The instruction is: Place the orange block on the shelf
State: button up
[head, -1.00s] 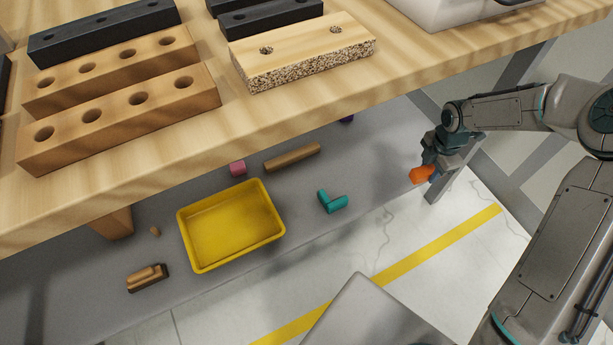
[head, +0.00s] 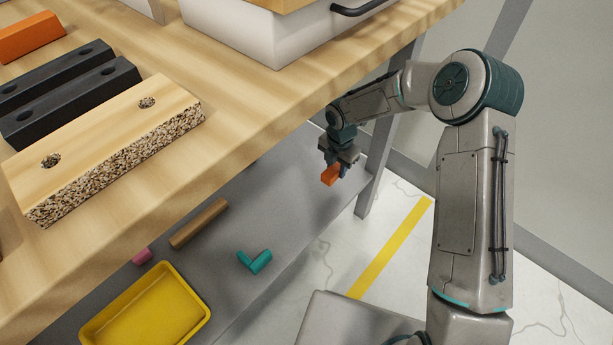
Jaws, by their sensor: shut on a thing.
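The orange block (head: 330,175) is small and hangs at the fingertips of my gripper (head: 334,168), which is shut on it. The gripper is below the level of the bench top, at the right end of the grey lower shelf (head: 290,190). The block appears over or just in front of the shelf's right part; I cannot tell its height above it. My arm reaches in from the right.
On the shelf are a yellow tray (head: 150,312), a teal L-shaped piece (head: 256,261), a wooden rod (head: 199,223) and a pink piece (head: 142,256). The wooden bench top (head: 240,115) overhangs the shelf. A grey leg (head: 372,185) stands right of the gripper. Shelf right of the teal piece is clear.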

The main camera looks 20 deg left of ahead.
jog(key=b, duration=0.3)
send_over(315, 178)
notch_tip(315, 178, down, 5)
jog(key=shift+a, duration=0.1)
jog(key=shift+f+b, duration=1)
jog(key=shift+f, duration=1)
jog(key=shift+r, duration=0.1)
jog(key=o, duration=1)
jog(key=shift+o, duration=0.2)
notch_tip(315, 178, up, 8)
jog(key=p, duration=0.3)
jog(key=shift+f, duration=0.25)
